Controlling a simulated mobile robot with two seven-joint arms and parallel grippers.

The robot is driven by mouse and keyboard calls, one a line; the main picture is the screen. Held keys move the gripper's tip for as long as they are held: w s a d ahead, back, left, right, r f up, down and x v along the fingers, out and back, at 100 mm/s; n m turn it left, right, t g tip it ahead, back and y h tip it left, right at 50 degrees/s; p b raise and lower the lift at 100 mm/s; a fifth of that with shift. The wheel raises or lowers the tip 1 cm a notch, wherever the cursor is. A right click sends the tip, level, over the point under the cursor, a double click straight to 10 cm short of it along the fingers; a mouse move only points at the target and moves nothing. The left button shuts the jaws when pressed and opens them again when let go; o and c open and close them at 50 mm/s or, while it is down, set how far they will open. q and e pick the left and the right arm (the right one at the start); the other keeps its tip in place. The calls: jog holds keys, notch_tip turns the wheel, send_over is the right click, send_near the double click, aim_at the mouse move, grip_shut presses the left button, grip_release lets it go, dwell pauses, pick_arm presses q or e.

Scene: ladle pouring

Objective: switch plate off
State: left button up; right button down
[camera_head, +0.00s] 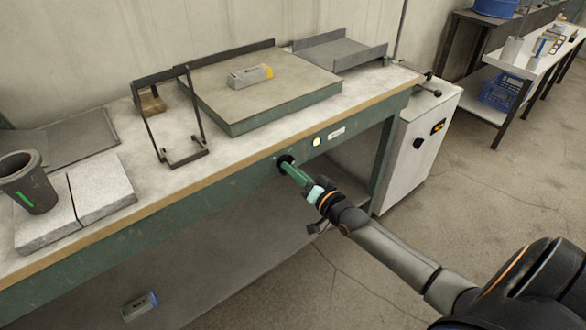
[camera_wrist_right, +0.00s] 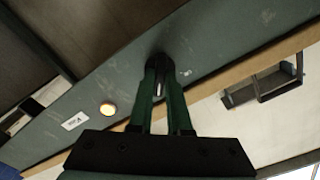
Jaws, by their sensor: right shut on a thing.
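A black knob (camera_head: 284,160) sits on the green front rail of the workbench. My right gripper (camera_head: 290,167), with green fingers, is shut on the knob; in the right wrist view the fingertips (camera_wrist_right: 161,72) close around the dark knob (camera_wrist_right: 158,62), which they partly hide. A round lamp (camera_head: 317,142) on the rail beside the knob glows pale yellow; in the right wrist view the lamp (camera_wrist_right: 108,108) looks lit orange-yellow. A broad grey-topped plate (camera_head: 215,90) with green sides lies on the bench above. My left gripper is in neither view.
A small grey and yellow box (camera_head: 250,76) lies on the plate. A black metal frame (camera_head: 148,112) stands left of it. A dark cup (camera_head: 30,185) stands on pale slabs at far left. A white cabinet (camera_head: 415,150) stands at the bench's right end. Another box (camera_head: 140,305) lies below.

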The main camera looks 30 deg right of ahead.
pick_arm(q)
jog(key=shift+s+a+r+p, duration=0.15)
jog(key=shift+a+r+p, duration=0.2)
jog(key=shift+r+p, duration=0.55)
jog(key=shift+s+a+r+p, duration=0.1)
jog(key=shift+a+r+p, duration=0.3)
jog(key=shift+p, duration=0.9)
pick_arm(e)
jog(key=shift+n, duration=8.2)
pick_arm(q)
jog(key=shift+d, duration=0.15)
pick_arm(e)
jog(key=shift+n, duration=0.3)
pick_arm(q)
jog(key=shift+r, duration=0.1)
pick_arm(e)
jog(key=c, duration=0.9)
grip_release()
jog(key=shift+o, duration=0.2)
pick_arm(q)
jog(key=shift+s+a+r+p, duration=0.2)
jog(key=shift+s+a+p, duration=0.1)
jog(key=shift+p, duration=0.25)
pick_arm(e)
jog(key=s+d, duration=0.1)
jog(key=s, duration=1.1)
jog(key=shift+s, duration=0.25)
